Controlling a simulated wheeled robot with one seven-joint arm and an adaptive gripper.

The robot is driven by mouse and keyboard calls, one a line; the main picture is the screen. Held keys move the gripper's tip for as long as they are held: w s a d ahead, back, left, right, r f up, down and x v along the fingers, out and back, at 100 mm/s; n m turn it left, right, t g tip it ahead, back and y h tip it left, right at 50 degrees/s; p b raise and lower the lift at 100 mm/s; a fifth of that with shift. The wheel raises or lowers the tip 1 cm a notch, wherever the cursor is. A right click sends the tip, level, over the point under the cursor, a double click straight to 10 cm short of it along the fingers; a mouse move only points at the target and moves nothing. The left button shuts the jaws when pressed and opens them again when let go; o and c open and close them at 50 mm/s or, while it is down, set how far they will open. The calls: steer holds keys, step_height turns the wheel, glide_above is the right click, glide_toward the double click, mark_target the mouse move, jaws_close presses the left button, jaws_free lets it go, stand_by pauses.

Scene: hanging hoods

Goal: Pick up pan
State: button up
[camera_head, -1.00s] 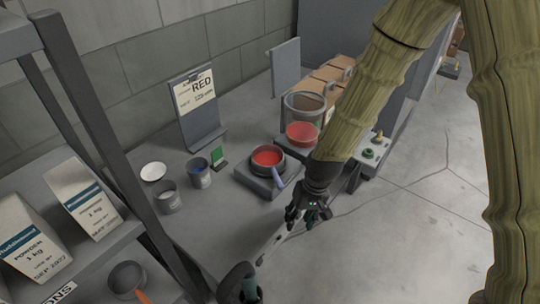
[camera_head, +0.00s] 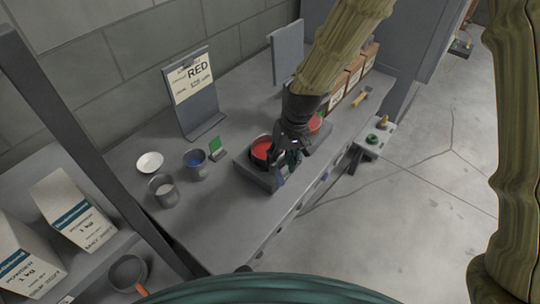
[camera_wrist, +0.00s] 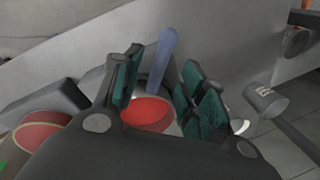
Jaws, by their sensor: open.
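A dark pan (camera_head: 257,155) with red contents sits on a flat grey block on the bench in the head view. In the wrist view the red contents (camera_wrist: 147,113) show between my fingers, with the pan's blue handle (camera_wrist: 163,55) extending beyond them. My gripper (camera_head: 287,163) is open and empty, close above the pan's right side, and covers part of the pan and most of its handle in the head view. In the wrist view the teal fingers of my gripper (camera_wrist: 163,68) stand either side of the handle. I cannot tell whether they touch it.
A container with red contents (camera_head: 316,124) stands just behind my gripper, partly hidden. A RED sign (camera_head: 195,85), a blue-filled cup (camera_head: 195,166), a grey cup (camera_head: 162,190) and a white dish (camera_head: 149,162) stand to the left. Another pan (camera_head: 127,271) with an orange handle is on the shelf.

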mark_target(278, 170)
steer(key=shift+f, duration=0.15)
steer(key=shift+s+a, duration=0.1)
steer(key=shift+s, duration=0.25)
steer(key=shift+w+a+f+p, duration=0.1)
steer(key=shift+w+f+p, duration=0.25)
steer(key=shift+f, duration=0.3)
steer(key=shift+w+a+f+p, duration=0.1)
steer(key=shift+w+f+p, duration=0.05)
steer(key=shift+f+p, duration=0.4)
steer(key=shift+s+a+f, duration=0.1)
steer(key=shift+a+f, duration=0.05)
steer(key=shift+f, duration=0.55)
steer(key=shift+a+f, duration=0.1)
steer(key=shift+f, duration=0.55)
jaws_close()
